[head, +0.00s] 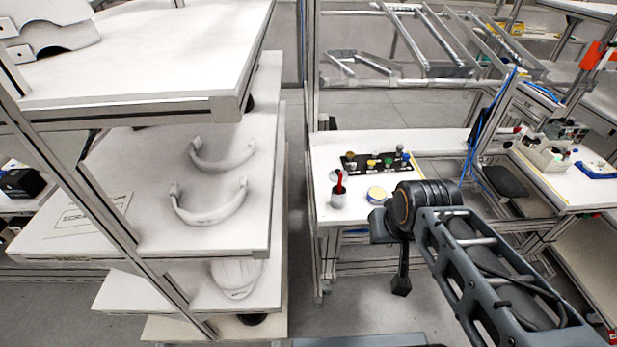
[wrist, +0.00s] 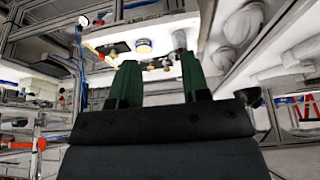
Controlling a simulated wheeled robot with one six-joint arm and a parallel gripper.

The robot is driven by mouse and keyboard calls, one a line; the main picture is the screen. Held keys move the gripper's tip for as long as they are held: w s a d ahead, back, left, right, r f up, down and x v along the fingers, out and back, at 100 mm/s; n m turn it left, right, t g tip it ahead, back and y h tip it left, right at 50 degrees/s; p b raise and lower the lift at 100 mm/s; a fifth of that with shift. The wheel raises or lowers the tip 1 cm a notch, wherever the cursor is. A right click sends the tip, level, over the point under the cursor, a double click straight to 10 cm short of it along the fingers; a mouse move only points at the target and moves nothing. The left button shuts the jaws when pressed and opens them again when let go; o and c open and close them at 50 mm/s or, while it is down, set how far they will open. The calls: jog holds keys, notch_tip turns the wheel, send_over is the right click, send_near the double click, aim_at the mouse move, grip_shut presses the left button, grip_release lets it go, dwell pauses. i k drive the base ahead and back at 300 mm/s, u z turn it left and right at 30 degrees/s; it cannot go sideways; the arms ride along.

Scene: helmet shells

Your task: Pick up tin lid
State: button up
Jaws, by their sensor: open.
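In the head view my dark wrist stands just right of and in front of the lid, and the fingers cannot be made out clearly.
A grey cup with a red-handled tool (head: 338,197) stands left of the lid. A black tray with several coloured pieces (head: 351,168) lies behind it. The white workbench (head: 335,145) has bare room at its back. A shelf rack with white curved parts (head: 222,213) stands left.

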aim_at(334, 175)
jog(key=u, duration=0.05)
jog(key=i, duration=0.95)
